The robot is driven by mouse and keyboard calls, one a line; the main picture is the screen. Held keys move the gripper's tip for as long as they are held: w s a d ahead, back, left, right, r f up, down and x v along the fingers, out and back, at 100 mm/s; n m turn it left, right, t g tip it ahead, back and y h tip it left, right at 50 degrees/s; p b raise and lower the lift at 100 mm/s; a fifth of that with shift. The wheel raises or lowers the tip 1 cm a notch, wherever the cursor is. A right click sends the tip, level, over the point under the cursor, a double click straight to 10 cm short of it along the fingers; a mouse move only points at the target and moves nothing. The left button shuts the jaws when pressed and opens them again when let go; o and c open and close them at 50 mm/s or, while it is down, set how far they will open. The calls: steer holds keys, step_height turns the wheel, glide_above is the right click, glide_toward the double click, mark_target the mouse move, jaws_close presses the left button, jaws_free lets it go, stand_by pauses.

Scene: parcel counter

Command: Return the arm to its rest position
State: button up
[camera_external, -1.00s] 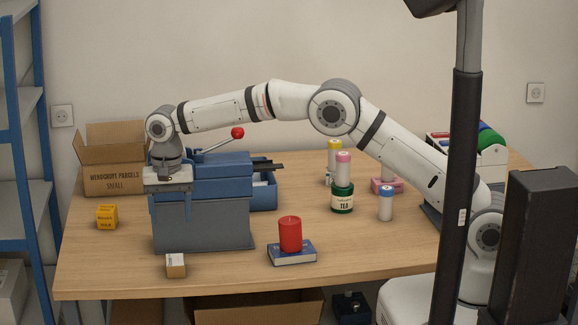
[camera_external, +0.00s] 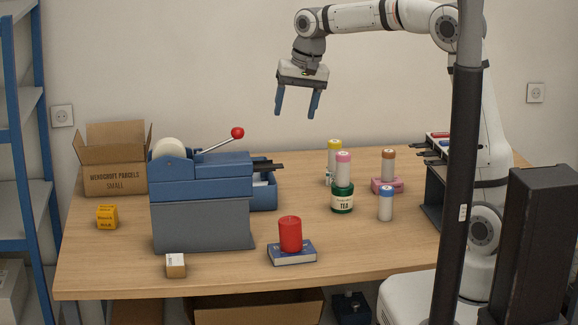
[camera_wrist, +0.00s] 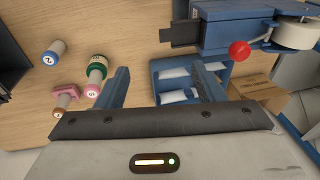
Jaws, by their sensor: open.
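My gripper (camera_external: 297,112) is raised high above the table, near the middle of the external view. Its two blue fingers point down, apart, with nothing between them. In the wrist view the open fingers (camera_wrist: 160,88) frame a blue tray with white packets (camera_wrist: 178,80) far below. No object touches the gripper.
A blue tape dispenser (camera_external: 203,205) with a red-knobbed lever (camera_external: 237,133) stands at left on the table (camera_external: 350,255). Near it are an open carton (camera_external: 114,180), yellow box (camera_external: 107,217) and small box (camera_external: 176,265).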

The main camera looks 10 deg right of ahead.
steer(key=s+d+f+t, duration=0.1)
steer(key=s+d, duration=0.2)
steer(key=d, duration=0.8)
steer(key=s+d+f, duration=0.1)
steer(key=s+d, duration=0.1)
steer(key=d, duration=0.9)
steer(key=s+d+f+h, duration=0.1)
steer(key=s+d+f, duration=0.2)
steer(key=s+d, duration=0.2)
steer(key=s+d+f+t+h, duration=0.1)
steer(key=s+d+f, duration=0.2)
steer(key=s+d, duration=0.3)
steer(key=shift+s+d+b, duration=0.2)
steer(key=shift+d+b, duration=0.2)
